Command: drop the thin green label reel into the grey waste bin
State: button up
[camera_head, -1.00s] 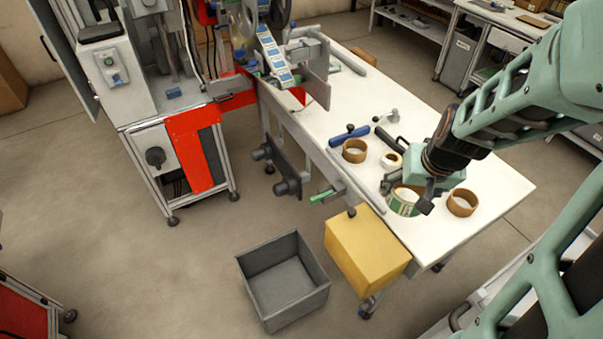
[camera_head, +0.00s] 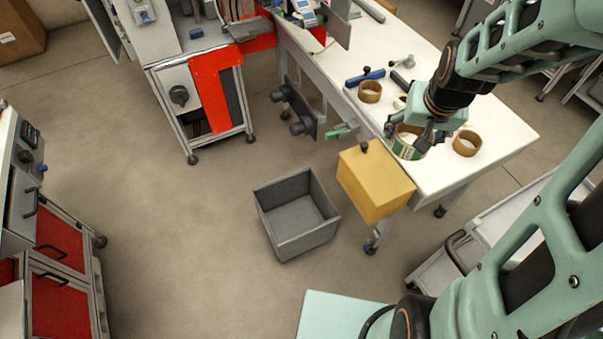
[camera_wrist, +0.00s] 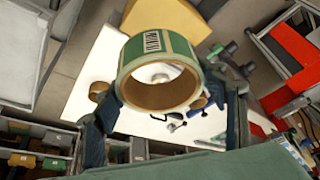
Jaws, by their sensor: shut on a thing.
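The green label reel (camera_head: 408,151) has a brown cardboard core. My gripper (camera_head: 414,131) is shut on it and holds it above the near edge of the white table. In the wrist view the green reel (camera_wrist: 142,51) sits between the two fingers, with a barcode label on its outer face, and the table lies well beyond it. The grey waste bin (camera_head: 317,239) stands on the floor to the lower left of the table. It is open at the top and its inside looks empty.
A yellow box (camera_head: 375,183) hangs at the table's near end, between the reel and the bin. Brown tape rings (camera_head: 369,92) and (camera_head: 466,144) stand on the white table (camera_head: 500,128). A red-panelled cabinet (camera_head: 212,92) stands at the back left. The floor around the bin is clear.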

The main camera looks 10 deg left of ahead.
aim_at(299, 226)
jog(key=k+z, duration=0.15)
jog(key=z, duration=0.15)
jog(key=k+z, duration=0.15)
jog(key=z, duration=1.3)
jog(key=k+j+z, duration=0.2)
jog(key=j+z, duration=0.15)
jog(key=k+j, duration=0.2)
jog(key=j, duration=0.2)
jog(key=k+j, duration=0.2)
jog(key=j, duration=0.15)
jog(key=k+j, duration=0.2)
jog(key=j, duration=0.2)
jog(key=k+j, duration=0.2)
jog(key=j, duration=0.15)
jog(key=k+j, duration=0.2)
jog(key=j, duration=0.2)
jog(key=k+j, duration=0.15)
jog(key=j, duration=0.25)
jog(key=k+j, duration=0.2)
jog(key=j, duration=0.15)
jog(key=k+j, duration=0.2)
jog(key=j, duration=0.2)
